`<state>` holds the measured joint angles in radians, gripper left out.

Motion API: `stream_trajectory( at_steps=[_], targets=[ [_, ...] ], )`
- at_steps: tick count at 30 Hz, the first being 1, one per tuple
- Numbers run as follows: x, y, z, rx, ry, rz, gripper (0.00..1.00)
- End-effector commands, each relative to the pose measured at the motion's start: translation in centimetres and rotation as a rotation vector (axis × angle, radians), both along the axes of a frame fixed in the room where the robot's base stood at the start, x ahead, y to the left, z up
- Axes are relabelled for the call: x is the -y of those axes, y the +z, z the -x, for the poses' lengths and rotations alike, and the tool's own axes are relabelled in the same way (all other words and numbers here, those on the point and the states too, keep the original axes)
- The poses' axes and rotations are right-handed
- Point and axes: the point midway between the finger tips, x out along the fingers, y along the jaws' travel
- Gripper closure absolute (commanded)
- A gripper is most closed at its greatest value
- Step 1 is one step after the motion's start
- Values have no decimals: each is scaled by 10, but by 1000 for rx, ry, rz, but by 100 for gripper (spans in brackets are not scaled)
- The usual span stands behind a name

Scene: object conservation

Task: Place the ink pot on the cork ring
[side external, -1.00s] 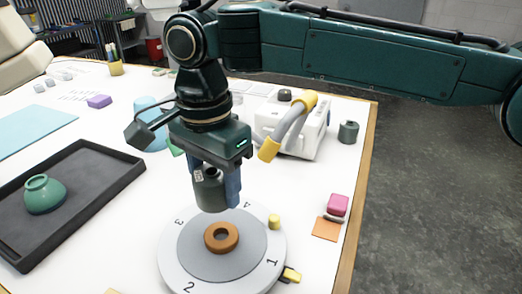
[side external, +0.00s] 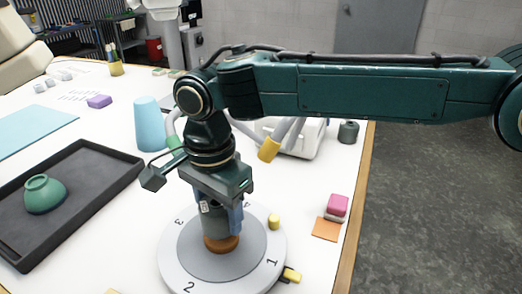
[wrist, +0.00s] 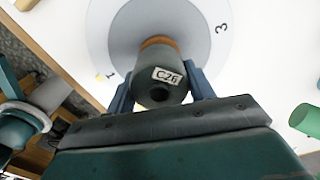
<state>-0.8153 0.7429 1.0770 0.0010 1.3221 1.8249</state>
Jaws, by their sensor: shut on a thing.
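The ink pot (side external: 214,224) is a dark grey-green pot with a small white label, which reads roughly "C26" in the wrist view (wrist: 146,62). My gripper (side external: 220,229) is shut on it, with blue fingers on both sides. The pot is upright over the brown cork ring (side external: 222,246), which sits at the middle of a round grey turntable. The ring's hole is hidden, and only its edge shows below the pot, also in the wrist view (wrist: 157,41). I see no clear gap between pot and ring, but cannot tell whether the pot's weight rests there.
The numbered turntable (side external: 180,266) carries a small yellow peg (side external: 274,222). A black tray (side external: 105,172) with a green bowl (side external: 44,194) lies left. A blue cone (side external: 147,125), a white machine (side external: 300,143) and another dark pot (side external: 348,132) stand behind. A pink block (side external: 337,205) lies right.

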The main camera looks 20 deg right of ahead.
Motion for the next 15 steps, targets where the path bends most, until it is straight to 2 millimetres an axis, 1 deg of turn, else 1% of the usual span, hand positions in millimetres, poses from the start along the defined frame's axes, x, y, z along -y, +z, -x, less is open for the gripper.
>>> stream_trajectory(
  at_steps=[1, 5, 15],
  targets=[
    [0, -7, 0, -2, 0, 1, 72],
    [0, -16, 0, 0, 0, 0, 72],
    [0, -18, 0, 1, 0, -1, 72]
  ],
)
